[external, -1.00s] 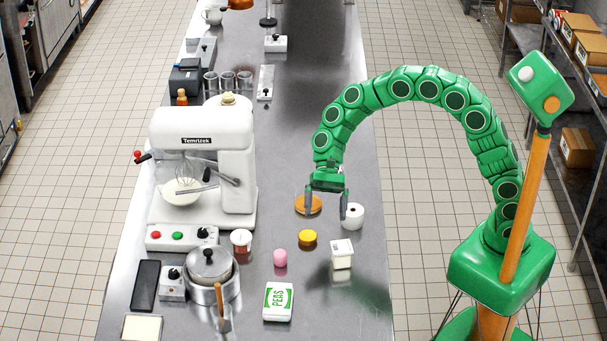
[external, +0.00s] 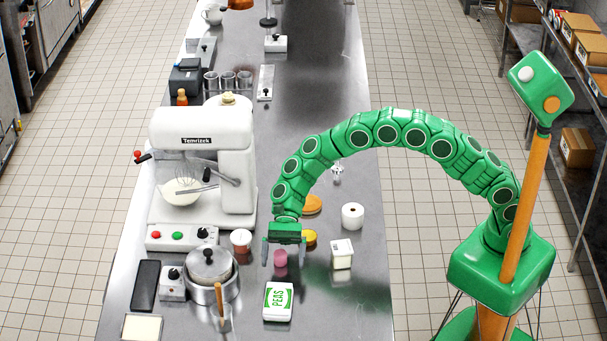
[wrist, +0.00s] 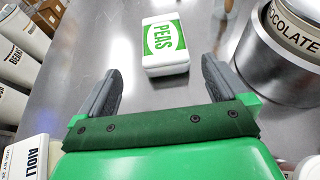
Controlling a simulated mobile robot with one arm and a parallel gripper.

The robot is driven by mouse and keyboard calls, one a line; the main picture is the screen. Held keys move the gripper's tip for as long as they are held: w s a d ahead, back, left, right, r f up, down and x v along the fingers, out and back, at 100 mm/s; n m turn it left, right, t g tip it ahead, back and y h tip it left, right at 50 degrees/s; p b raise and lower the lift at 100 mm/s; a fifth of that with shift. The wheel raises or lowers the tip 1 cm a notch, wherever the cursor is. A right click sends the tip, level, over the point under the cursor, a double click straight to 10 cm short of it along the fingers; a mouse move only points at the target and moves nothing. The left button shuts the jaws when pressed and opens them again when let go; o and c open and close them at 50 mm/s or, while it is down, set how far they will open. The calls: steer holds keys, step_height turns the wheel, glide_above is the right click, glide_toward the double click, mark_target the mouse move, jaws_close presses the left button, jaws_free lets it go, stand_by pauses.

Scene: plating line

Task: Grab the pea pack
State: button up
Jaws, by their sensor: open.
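The pea pack (external: 278,301) is a white box with a green label reading PEAS. It lies on the steel counter near the front. In the wrist view the pea pack (wrist: 165,45) is ahead of my fingers, roughly centred between them and apart from them. My gripper (external: 284,258) is open above the counter, behind the pack in the external view, close to the pink item. In the wrist view my gripper (wrist: 160,80) shows two grey fingers spread wide, with nothing between them.
A pink item (external: 280,259) stands by my fingers. A pot (external: 212,270) and a red-and-white cup (external: 241,241) are left. Counter right of the pack is clear.

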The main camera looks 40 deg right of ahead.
mark_target(279, 292)
steer(key=x, duration=0.5)
steer(key=shift+s+a+f, duration=0.2)
steer(key=shift+w+f+x, duration=0.1)
steer(key=shift+w+x, duration=0.05)
steer(key=shift+x, duration=1.3)
steer(key=shift+w+f+x, duration=0.15)
steer(key=shift+x, duration=1.35)
steer(key=shift+a+r, duration=0.1)
steer(key=shift+a, duration=0.05)
steer(key=c, duration=1.1)
